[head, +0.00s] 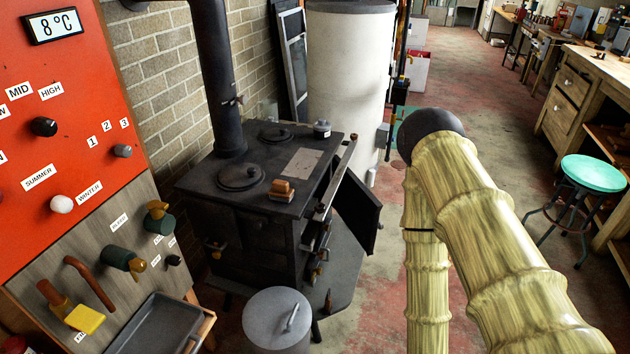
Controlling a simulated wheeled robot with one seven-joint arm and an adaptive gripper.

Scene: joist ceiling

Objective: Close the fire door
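The black stove (262,190) stands against the brick wall, left of the middle. Its fire door (359,211) is a dark flat panel on the stove's right side. It stands open, swung out to the right of the stove front. Brass-coloured knobs or handles show on the stove front beside it. The firebox opening is mostly hidden by the angle. My arm, in a pale yellow sleeve, rises at the right and bends down at a dark elbow, to the right of the door. My gripper is out of view below the frame.
A grey lidded bin (276,325) stands before the stove. A red and wood control panel (65,120) with a grey tray (155,325) is at the left. A white cylinder tank (347,80) stands behind. A teal stool (592,174) and wooden bench (570,105) are right. Open floor runs between.

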